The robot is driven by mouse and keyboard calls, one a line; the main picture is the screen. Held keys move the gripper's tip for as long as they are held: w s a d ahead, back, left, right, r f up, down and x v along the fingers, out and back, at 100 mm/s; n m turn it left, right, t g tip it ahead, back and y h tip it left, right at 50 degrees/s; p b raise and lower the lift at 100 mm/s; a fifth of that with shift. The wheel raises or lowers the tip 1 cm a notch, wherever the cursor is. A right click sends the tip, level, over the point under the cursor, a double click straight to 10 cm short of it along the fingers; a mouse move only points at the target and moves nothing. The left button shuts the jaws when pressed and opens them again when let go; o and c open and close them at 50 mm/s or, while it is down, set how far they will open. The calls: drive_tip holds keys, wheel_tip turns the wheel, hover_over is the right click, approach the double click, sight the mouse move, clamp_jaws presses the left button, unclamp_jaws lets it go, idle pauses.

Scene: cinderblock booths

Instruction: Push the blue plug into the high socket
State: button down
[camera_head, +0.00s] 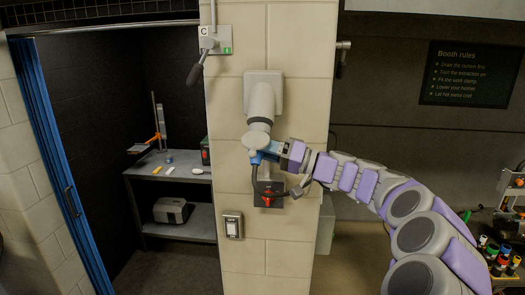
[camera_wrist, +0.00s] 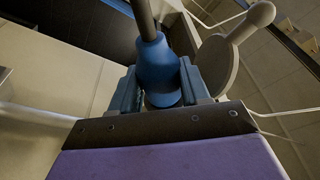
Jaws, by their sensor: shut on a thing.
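The blue plug (camera_wrist: 158,64) is between the two fingers of my gripper (camera_wrist: 160,84) in the wrist view, with a dark cable running up from it. In the head view my gripper (camera_head: 270,152) is shut on it at the pillar, and a little of the blue plug (camera_head: 256,158) shows. The high socket (camera_head: 260,100) is a light grey angled housing on the pillar, just above my gripper. Its round grey lid (camera_head: 256,140) hangs open beside the gripper; the lid also shows in the wrist view (camera_wrist: 218,62). I cannot tell whether plug and socket touch.
A lower grey housing with a red and black box (camera_head: 268,192) sits below my gripper. A switch lever (camera_head: 200,68) is above left, and a wall switch (camera_head: 232,225) lower left. A booth with a shelf (camera_head: 175,170) opens at left behind a blue curtain (camera_head: 45,150).

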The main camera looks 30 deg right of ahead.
drive_tip(key=shift+w+d+r, duration=0.1)
drive_tip(key=shift+d+r, duration=0.05)
drive_tip(key=shift+r, duration=0.1)
idle(0.4)
drive_tip(key=c, duration=0.8)
unclamp_jaws()
drive_tip(key=o, duration=0.3)
drive_tip(key=shift+w+d, duration=0.15)
drive_tip(key=shift+o, duration=0.2)
